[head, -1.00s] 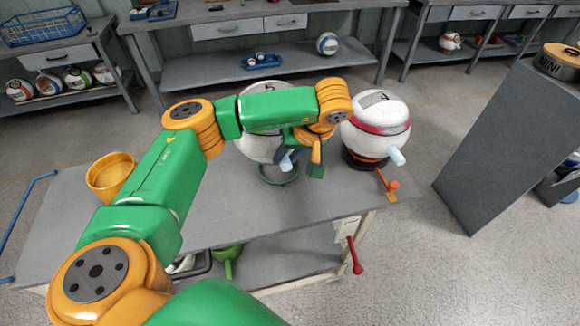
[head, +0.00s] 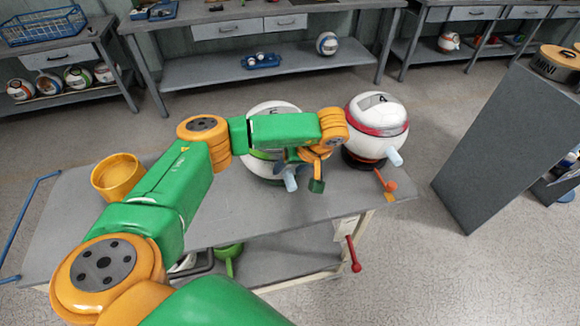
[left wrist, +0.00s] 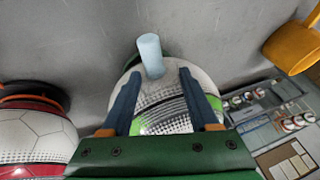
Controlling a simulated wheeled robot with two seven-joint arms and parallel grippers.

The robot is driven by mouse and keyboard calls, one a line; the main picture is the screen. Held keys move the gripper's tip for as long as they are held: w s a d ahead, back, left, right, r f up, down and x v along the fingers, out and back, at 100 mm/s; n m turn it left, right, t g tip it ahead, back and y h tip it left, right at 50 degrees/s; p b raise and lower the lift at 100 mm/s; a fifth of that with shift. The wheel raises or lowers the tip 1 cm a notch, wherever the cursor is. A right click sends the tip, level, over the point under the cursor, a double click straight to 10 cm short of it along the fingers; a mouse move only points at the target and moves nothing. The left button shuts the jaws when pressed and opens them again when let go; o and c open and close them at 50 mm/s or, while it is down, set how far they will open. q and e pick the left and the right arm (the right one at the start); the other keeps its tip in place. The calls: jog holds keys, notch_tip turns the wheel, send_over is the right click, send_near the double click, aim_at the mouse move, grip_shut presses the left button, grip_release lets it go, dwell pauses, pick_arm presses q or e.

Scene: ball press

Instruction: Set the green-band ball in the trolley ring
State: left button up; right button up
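The green-band ball (head: 272,108), white with a pale blue peg (head: 290,179), is over the trolley ring (head: 270,184) on the grey trolley top (head: 230,205). The ball hides most of the ring, and I cannot tell whether it bears fully on it. My left gripper (head: 306,173) is at the ball's right side. In the left wrist view its two blue fingers (left wrist: 161,73) lie against the ball (left wrist: 165,95), one on each side of its patterned face. The peg (left wrist: 150,55) shows just beyond the fingertips. My right gripper is not in view.
A red-band ball (head: 377,112) sits in a dark holder to the right, close to my left wrist. A yellow cup (head: 117,176) stands at the trolley's left. A red lever (head: 354,255) hangs at the front. A grey stand (head: 505,145) is on the right.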

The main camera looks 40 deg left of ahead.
pick_arm(q)
jog(key=shift+r+p, duration=0.45)
jog(key=shift+r, duration=0.05)
jog(key=b+v, duration=0.1)
jog(key=v, duration=1)
jog(key=shift+d+r, duration=0.2)
jog(key=shift+r, duration=0.05)
